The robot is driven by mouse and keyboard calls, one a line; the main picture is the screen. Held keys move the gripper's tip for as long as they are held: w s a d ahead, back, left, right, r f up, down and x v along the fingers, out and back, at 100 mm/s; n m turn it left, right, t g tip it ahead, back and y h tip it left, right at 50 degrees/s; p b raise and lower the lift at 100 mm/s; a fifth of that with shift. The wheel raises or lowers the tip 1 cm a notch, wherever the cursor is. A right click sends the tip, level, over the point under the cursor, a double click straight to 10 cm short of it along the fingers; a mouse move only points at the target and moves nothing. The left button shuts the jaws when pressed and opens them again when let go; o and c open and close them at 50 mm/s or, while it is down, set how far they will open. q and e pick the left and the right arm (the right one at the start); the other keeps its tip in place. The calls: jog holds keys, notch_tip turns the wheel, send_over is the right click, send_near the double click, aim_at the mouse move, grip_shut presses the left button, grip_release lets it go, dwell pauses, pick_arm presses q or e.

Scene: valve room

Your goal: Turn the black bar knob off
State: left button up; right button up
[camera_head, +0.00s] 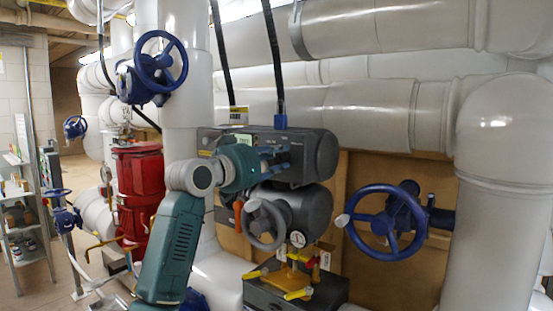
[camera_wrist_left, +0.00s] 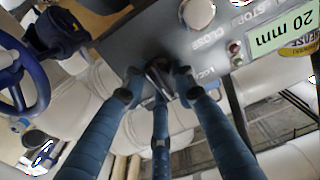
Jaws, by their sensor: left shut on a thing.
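The black bar knob (camera_wrist_left: 160,74) sits on the dark grey face of a control box, between my fingertips in the left wrist view. My left gripper (camera_wrist_left: 158,84) has its blue fingers around the knob and is shut on it. In the head view the left gripper (camera_head: 272,157) reaches from the left to the front of the dark grey actuator box (camera_head: 318,157). The knob cannot be made out in the head view. My right gripper is not in view.
A round white button (camera_wrist_left: 198,13) marked CLOSE and a "20 mm" label (camera_wrist_left: 283,31) are near the knob. Blue handwheels (camera_head: 386,222) and large white pipes (camera_head: 505,130) surround the box.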

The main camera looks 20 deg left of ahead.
pick_arm(q)
jog(key=o, duration=0.9)
jog(key=shift+d, duration=0.15)
jog(key=shift+c, duration=0.2)
jog(key=shift+d, duration=0.15)
jog(key=shift+s+a, duration=0.25)
jog(key=v, duration=1.1)
jog(key=shift+s, duration=0.3)
